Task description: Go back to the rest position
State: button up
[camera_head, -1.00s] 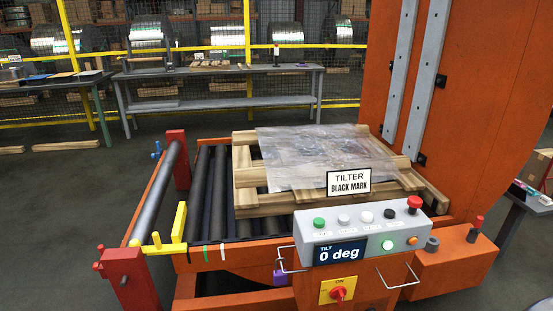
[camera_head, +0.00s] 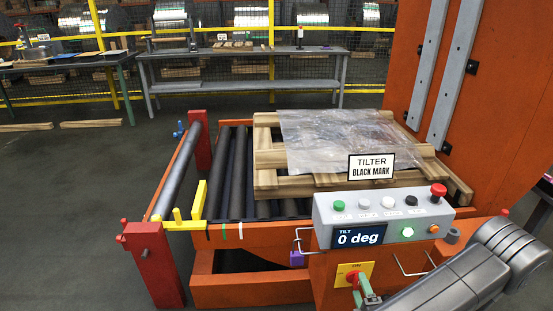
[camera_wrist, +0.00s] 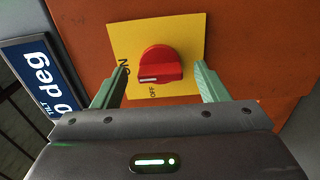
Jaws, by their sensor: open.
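My gripper (camera_wrist: 160,90) is open in the wrist view, its two green fingers on either side of a red rotary knob (camera_wrist: 160,64) on a yellow plate (camera_wrist: 190,30). Whether the fingers touch the knob is unclear; a gap shows on both sides. In the head view my gripper (camera_head: 368,296) is at the lower right, in front of the knob (camera_head: 352,277) below the control box (camera_head: 385,212). The display (camera_head: 358,237) reads TILT 0 deg.
The orange tilter has a roller bed (camera_head: 233,175) bearing a wooden pallet (camera_head: 268,160) with clear plastic film (camera_head: 330,140). A red post (camera_head: 155,265) stands at the front left. Benches (camera_head: 240,85) and a yellow-railed fence are behind. Open floor (camera_head: 70,200) lies at the left.

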jog(key=shift+w, duration=0.55)
jog(key=s+d, duration=0.1)
jog(key=s, duration=1.3)
jog(key=shift+w+a+r+n+b, duration=0.1)
jog(key=shift+w+a+n+b, duration=0.15)
jog(key=shift+w+n+b, duration=1.7)
jog(key=shift+w+a+r+n+b, duration=0.15)
jog(key=shift+w+n+b, duration=0.9)
jog(key=shift+w+n, duration=1.75)
jog(key=shift+w+a+f+n+b, duration=0.1)
jog(key=shift+w+a+n+b, duration=0.2)
jog(key=shift+w+n+b, duration=1.65)
jog(key=shift+w+n+p, duration=0.3)
jog(key=shift+n+p, duration=0.15)
jog(key=shift+n, duration=0.05)
